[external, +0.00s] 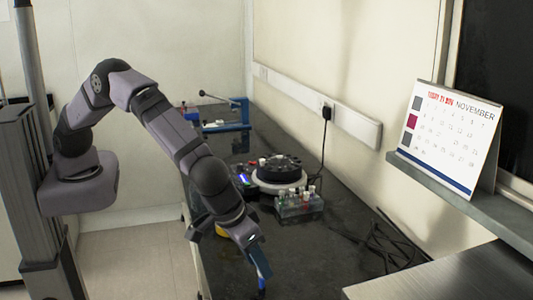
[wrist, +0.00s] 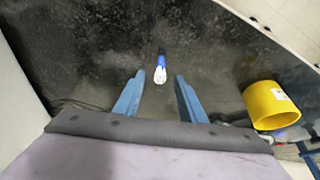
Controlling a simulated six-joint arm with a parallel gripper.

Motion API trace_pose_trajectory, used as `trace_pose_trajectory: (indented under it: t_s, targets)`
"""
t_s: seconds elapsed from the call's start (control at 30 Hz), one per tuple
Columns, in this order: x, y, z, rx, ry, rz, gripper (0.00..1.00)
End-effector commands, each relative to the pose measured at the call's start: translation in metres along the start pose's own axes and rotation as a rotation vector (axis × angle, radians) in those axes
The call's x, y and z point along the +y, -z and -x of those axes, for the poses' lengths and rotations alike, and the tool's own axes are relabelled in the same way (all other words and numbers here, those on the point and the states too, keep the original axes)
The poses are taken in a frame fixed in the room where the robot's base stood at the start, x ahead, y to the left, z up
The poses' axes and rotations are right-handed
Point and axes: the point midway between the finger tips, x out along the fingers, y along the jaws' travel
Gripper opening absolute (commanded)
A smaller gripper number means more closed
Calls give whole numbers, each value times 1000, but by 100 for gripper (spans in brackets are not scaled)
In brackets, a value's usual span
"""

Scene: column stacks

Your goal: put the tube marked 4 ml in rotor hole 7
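My gripper (wrist: 157,85) is open, its two blue fingers spread and nothing between them. In the wrist view a small tube (wrist: 160,73), white at one end and blue at the other, is just beyond the fingertips, apart from both. I cannot read its marking or tell whether it lies or stands. In the external view my gripper (external: 260,265) is low over the front of the dark bench. The centrifuge rotor (external: 279,168) is farther back, dark on a white round base; its hole numbers are too small to read.
A clear rack (external: 299,206) with several tubes stands in front of the rotor. A yellow roll (wrist: 271,105) is right of my gripper in the wrist view. A blue stand (external: 238,115) is at the back. Black cables (external: 375,245) lie at the bench's right.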

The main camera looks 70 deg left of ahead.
Motion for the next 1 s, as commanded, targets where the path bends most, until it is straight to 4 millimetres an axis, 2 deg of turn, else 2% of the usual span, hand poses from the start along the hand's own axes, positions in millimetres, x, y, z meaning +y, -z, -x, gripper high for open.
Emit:
trace_pose_trajectory:
  t_s: [0.3, 0.57, 0.6, 0.73, 0.77, 1.0]
  targets:
    - [0, 0, -31, 0, 1, 0, 37]
    - [0, 0, -34, 0, 0, 1, 37]
    - [0, 0, -34, 0, 0, 1, 35]
    - [0, 0, -34, 0, 0, 1, 4]
    - [0, 0, -34, 0, 0, 1, 0]
    - [0, 0, -34, 0, 0, 1, 0]
